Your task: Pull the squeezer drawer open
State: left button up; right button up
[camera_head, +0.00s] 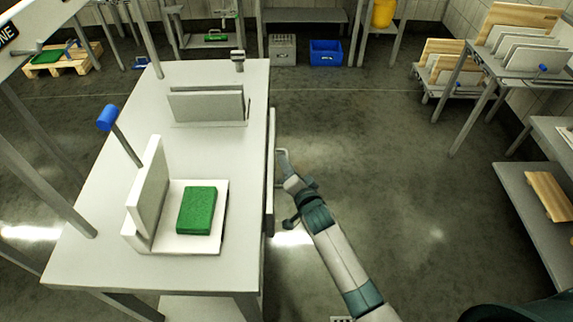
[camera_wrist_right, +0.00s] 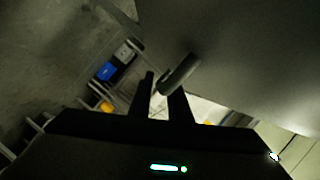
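The drawer front (camera_head: 270,172) shows edge-on as a thin pale panel along the right side of the grey table (camera_head: 90,262). A grey bar handle (camera_head: 280,154) sticks out from it. My right gripper (camera_head: 287,172) is at this handle, reaching in from the lower right. In the right wrist view the handle (camera_wrist_right: 179,75) lies at the tips of the two dark fingers, which stand apart with a gap between them. Whether the fingers touch the handle I cannot tell. The squeezer (camera_head: 148,195), white with a blue-ended lever, stands on the table with a green block (camera_head: 197,209) on its plate. My left gripper is out of view.
A second white upright panel piece (camera_head: 206,105) stands farther back on the table. The floor (camera_head: 400,190) right of the table is clear. Shelves with boards (camera_head: 548,190) stand at the right, and a blue crate (camera_head: 326,53) is at the back.

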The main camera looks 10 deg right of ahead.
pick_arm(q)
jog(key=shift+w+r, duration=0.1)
pick_arm(e)
jog(key=shift+w, duration=0.2)
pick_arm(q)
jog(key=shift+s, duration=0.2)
pick_arm(e)
grip_shut()
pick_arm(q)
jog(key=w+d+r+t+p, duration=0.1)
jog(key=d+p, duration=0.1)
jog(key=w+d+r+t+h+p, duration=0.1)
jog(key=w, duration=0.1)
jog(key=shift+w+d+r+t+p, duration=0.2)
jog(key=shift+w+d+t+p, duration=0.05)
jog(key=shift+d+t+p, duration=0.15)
pick_arm(e)
jog(key=s+d, duration=0.2)
jog(key=d, duration=1.1)
jog(key=s+d, duration=0.3)
jog(key=d, duration=1.1)
jog(key=shift+s+d, duration=0.25)
jog(key=shift+s, duration=0.1)
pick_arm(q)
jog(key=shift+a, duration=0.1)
pick_arm(e)
grip_release()
